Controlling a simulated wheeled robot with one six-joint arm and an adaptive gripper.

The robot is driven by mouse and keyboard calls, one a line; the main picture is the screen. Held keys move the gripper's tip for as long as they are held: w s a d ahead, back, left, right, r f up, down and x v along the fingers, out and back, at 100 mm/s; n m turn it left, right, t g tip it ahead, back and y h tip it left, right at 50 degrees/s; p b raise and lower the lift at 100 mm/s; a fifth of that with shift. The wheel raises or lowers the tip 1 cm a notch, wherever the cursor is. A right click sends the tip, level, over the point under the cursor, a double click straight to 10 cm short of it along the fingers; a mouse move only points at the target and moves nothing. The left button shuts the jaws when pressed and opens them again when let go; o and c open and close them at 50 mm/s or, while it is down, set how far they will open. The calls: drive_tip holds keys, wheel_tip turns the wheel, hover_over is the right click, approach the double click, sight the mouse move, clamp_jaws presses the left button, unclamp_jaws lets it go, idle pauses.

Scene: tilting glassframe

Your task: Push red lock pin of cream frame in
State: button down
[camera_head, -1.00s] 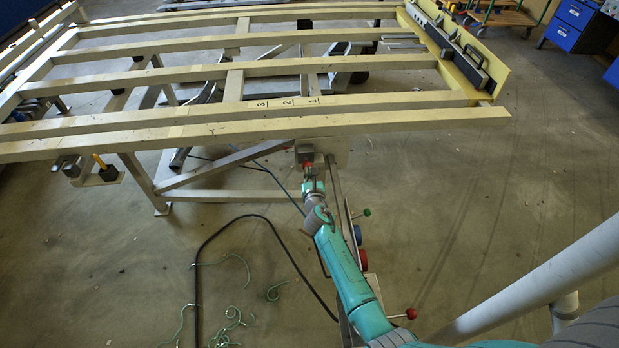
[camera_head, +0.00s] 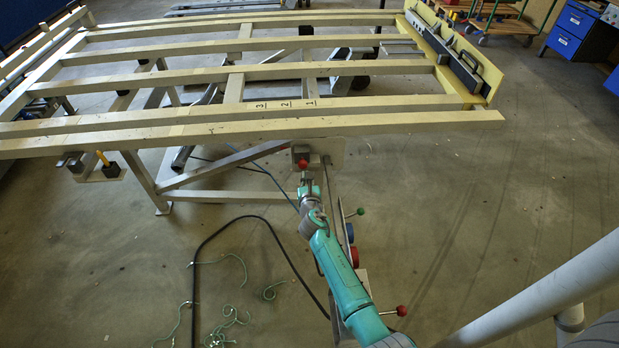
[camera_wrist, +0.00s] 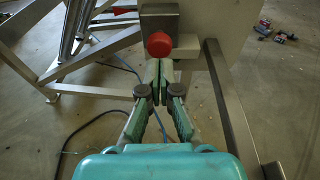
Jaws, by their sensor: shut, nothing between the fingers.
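The cream frame (camera_head: 400,122) is a large slatted frame that spans the upper part of the head view. The red lock pin (camera_head: 303,164) shows as a round red knob on a grey block (camera_head: 300,151) under the frame's near beam. In the wrist view the red lock pin (camera_wrist: 158,44) faces me, in front of the grey block (camera_wrist: 158,20). My gripper (camera_head: 308,184) is just below the knob in the head view. In the wrist view my gripper (camera_wrist: 159,66) has its fingers together, empty, with the tips just under the knob. I cannot tell whether they touch it.
A grey upright bar (camera_wrist: 230,110) stands close on the right of my gripper. Levers with a green knob (camera_head: 360,211) and a red knob (camera_head: 401,311) stick out right of my arm. A black cable (camera_head: 215,235) lies on the floor at left.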

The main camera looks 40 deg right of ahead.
drive_tip(key=v, duration=0.9)
drive_tip(key=shift+s+a, duration=0.15)
drive_tip(key=shift+s, duration=0.05)
drive_tip(key=shift+a, duration=0.1)
